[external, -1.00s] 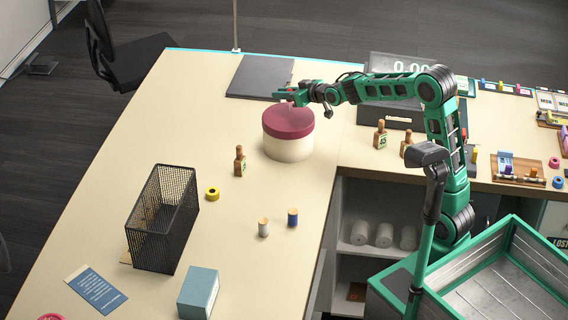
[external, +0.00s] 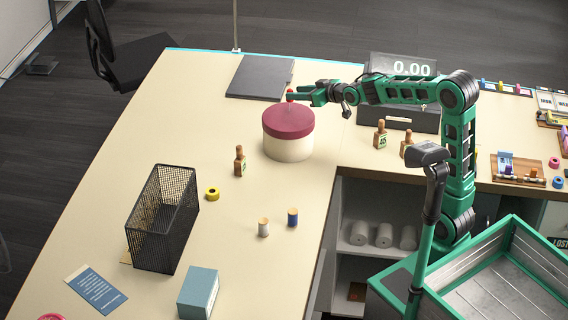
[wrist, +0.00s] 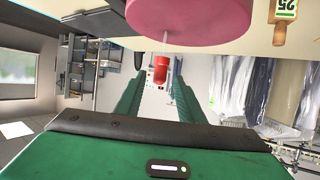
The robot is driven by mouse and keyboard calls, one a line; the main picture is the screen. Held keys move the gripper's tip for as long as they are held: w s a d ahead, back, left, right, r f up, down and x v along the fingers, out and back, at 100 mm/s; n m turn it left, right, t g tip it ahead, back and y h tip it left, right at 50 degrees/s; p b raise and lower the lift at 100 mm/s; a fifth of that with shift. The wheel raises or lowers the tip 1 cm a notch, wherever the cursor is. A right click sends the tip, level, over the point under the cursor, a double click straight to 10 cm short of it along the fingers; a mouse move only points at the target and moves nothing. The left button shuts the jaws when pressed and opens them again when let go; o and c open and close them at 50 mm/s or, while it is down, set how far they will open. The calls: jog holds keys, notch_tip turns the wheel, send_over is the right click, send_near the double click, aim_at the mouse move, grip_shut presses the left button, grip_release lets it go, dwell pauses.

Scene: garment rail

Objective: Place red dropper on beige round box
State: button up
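The red dropper (external: 290,95) appears upright on the lid of the beige round box (external: 290,148), its thin clear stem pointing down to the dark red lid. The wrist view shows the dropper's red bulb (wrist: 161,70) between my fingertips, with its stem reaching the pinkish-red lid (wrist: 190,15) at the top. My gripper (external: 297,95) is just right of the dropper, above the lid. In the wrist view its fingers (wrist: 161,78) are apart, with gaps on both sides of the bulb. The exact contact of stem and lid is too small to tell.
Brown bottles (external: 240,162) (external: 380,135) stand left and right of the box. A dark flat pad (external: 260,77) lies behind it, and a scale (external: 400,68) stands at the back right. A black mesh basket (external: 163,222) is at front left.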

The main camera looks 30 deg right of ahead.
jog(key=shift+v, duration=2)
